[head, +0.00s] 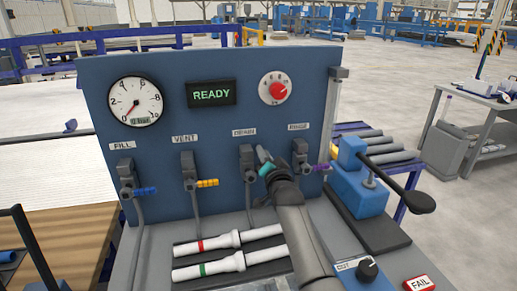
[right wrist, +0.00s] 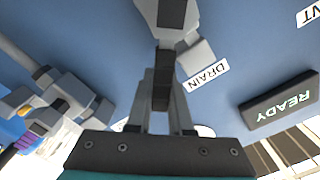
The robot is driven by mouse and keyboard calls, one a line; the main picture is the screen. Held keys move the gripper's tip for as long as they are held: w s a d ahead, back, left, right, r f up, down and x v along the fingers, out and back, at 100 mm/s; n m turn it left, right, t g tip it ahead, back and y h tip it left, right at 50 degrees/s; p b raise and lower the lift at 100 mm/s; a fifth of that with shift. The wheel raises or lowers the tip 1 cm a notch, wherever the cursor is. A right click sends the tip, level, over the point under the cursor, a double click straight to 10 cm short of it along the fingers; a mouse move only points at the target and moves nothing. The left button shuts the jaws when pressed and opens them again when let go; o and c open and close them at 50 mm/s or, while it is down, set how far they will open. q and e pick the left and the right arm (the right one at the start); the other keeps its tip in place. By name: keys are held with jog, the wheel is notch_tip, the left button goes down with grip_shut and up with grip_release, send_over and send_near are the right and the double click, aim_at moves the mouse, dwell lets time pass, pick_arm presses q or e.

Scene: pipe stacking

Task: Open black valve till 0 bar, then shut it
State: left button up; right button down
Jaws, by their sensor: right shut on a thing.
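The drain valve (head: 248,162) is mounted on the blue panel, third from the left. Its black handle (right wrist: 163,80) shows in the right wrist view, between the fingers of my right gripper (right wrist: 163,95). The right gripper is shut on this handle; in the head view the gripper (head: 263,156) and arm hide it. The round pressure gauge (head: 135,101) has a red needle pointing to the lower left, near the low end. Its small readout is too small to read surely. My left gripper is out of view.
The fill valve (head: 126,178) has a blue handle, the vent valve (head: 189,171) a yellow one. The purge valve (head: 301,155), with a purple handle, stands close right of my gripper. A green READY display (head: 211,93) and red dial (head: 277,88) sit above. White tubes (head: 208,244) lie below.

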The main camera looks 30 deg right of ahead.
jog(key=shift+s+d+f+m+b, duration=0.1)
jog(key=shift+d+f+m+b, duration=0.3)
jog(key=shift+f+m, duration=0.85)
jog(key=shift+s+d+f+m+b, duration=0.1)
jog(key=shift+d+f+m+b, duration=0.35)
jog(key=shift+m, duration=1.5)
jog(key=shift+s+d+f+m+b, duration=0.1)
jog(key=shift+d+f+m+b, duration=0.3)
jog(key=shift+f+m, duration=0.9)
jog(key=shift+a+r+m, duration=0.15)
jog(key=shift+r+m, duration=0.1)
jog(key=shift+m, duration=0.25)
jog(key=c, duration=0.8)
grip_release()
jog(key=p+v, duration=0.3)
jog(key=v, duration=1.2)
jog(key=shift+s, duration=0.15)
